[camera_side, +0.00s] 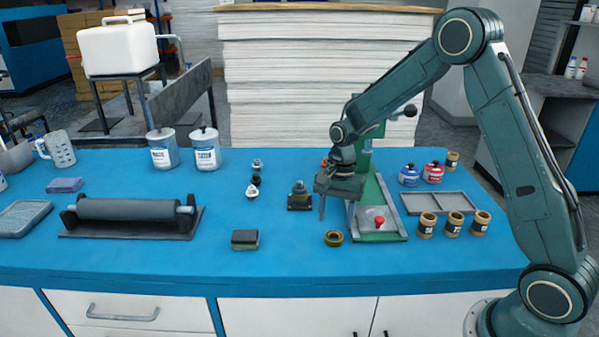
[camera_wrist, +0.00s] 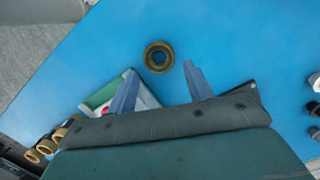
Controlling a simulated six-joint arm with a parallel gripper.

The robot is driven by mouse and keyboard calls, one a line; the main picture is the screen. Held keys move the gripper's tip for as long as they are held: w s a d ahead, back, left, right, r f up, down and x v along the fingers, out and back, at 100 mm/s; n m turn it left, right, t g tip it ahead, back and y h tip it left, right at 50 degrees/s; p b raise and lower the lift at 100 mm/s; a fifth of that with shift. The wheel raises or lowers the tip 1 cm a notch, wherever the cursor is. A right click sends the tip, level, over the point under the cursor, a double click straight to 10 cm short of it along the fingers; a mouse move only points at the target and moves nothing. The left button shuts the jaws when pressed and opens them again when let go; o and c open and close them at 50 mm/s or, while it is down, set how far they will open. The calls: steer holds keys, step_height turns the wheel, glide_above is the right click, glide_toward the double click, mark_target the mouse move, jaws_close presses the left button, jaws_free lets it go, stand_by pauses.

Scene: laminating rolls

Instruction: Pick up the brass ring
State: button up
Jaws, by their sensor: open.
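The brass ring (camera_side: 333,238) lies flat on the blue bench top, near the front edge and just left of the green press base. In the wrist view the brass ring (camera_wrist: 158,57) shows whole, with a dark centre, beyond my fingertips and between their lines. My gripper (camera_side: 337,208) is open and empty, pointing down above the bench and the ring. In the wrist view the two fingers of my gripper (camera_wrist: 158,77) stand well apart, with blue bench between them. No finger touches the ring.
The green press (camera_side: 388,234) with a red knob stands close to the right of the ring. A dark block (camera_side: 245,240) lies to the left, and a small dark fixture (camera_side: 299,197) behind. Several brown jars (camera_side: 452,224) stand at the right. The bench in front of the ring is clear.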

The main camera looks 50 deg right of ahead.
steer(key=shift+s+a+f, duration=0.1)
steer(key=shift+a+f, duration=0.05)
steer(key=shift+f, duration=1)
steer(key=shift+s+a+f, duration=0.1)
steer(key=shift+f, duration=1)
steer(key=c, duration=0.8)
